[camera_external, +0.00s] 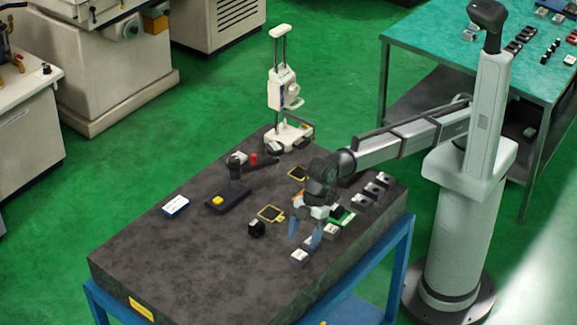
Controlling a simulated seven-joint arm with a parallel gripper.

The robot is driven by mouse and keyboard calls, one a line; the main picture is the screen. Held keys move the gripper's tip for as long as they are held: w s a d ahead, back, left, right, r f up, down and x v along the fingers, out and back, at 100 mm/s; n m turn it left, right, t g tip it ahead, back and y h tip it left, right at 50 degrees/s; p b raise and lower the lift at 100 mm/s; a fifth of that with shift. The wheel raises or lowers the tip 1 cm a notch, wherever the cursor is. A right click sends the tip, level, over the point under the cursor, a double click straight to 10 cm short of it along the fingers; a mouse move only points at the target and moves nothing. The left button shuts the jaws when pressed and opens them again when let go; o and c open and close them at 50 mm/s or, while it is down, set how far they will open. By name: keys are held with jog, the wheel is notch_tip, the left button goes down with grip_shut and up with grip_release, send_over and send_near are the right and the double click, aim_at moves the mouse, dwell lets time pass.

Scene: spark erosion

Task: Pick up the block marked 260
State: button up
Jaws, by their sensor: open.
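Several small grey blocks with pale, marked tops stand in a row along the right side of the dark stone table. The nearest block (299,257) is just below and in front of my gripper (304,237). Another block (331,231) stands to the right of the fingers. More blocks (360,201) (372,190) (383,180) stand farther back. The markings are too small to read, so I cannot tell which block is marked 260. My gripper points down with its blue fingers apart and nothing seen between them. My wrist hides part of the table behind it.
A black cube (257,229), a yellow-framed square (271,213), a dial indicator stand (231,190) and a blue-white box (175,206) lie left of my gripper. A green item (342,216) lies near the row. A height gauge (284,90) stands at the back. The table's front left is clear.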

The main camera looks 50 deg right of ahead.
aim_at(300, 254)
jog(key=shift+x, duration=2.5)
jog(key=shift+s, duration=0.15)
jog(key=shift+c, duration=0.3)
grip_shut()
